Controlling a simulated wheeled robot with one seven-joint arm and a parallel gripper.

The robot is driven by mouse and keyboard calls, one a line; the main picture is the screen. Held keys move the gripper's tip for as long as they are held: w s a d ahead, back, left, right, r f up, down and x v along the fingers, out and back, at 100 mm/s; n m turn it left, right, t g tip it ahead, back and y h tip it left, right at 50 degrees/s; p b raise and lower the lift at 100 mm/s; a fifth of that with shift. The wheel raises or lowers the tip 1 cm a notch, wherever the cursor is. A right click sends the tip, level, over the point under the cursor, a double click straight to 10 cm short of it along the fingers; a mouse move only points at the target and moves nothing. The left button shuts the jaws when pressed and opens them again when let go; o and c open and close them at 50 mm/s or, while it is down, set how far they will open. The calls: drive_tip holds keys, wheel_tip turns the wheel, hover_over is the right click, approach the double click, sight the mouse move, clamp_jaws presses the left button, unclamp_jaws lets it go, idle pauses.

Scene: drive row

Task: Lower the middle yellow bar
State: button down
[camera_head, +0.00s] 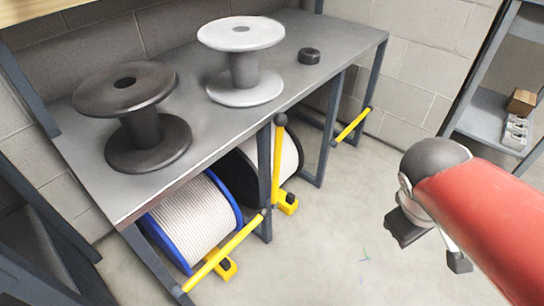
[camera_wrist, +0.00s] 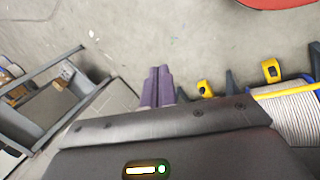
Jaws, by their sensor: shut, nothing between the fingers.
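The middle yellow bar (camera_head: 278,152) stands upright beside a table leg, in front of the black spool of white rope (camera_head: 290,155). The left yellow bar (camera_head: 225,250) lies across the front of the blue spool (camera_head: 195,220). The right yellow bar (camera_head: 352,125) is also down, between two legs. My gripper, seen in the wrist view (camera_wrist: 158,76), has its purple fingers together with nothing between them. In the head view it is over open floor, right of the middle bar and apart from it.
The grey table (camera_head: 185,88) carries a black empty spool (camera_head: 145,125), a light grey spool (camera_head: 243,70) and a small black ring (camera_head: 309,56). Yellow floor blocks (camera_head: 287,202) sit by the legs. A shelf unit (camera_head: 490,105) stands at the right. The floor between is clear.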

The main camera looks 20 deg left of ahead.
drive_tip(key=w+a+f+n+t+h+b, duration=0.1)
drive_tip(key=w+a+f+n+h+b, duration=0.1)
drive_tip(key=w+a+f+n+h, duration=0.25)
drive_tip(key=n+t+y+b, duration=0.45)
drive_tip(key=n+t, duration=0.85)
drive_tip(key=n, duration=0.8)
approach(277, 143)
drive_tip(key=shift+y, duration=0.3)
drive_tip(key=w, duration=0.4)
drive_tip(key=w+d+b, duration=0.1)
drive_tip(key=w, duration=0.1)
drive_tip(key=shift+w+d, duration=0.1)
drive_tip(key=shift+w, duration=0.3)
drive_tip(key=shift+m, duration=0.25)
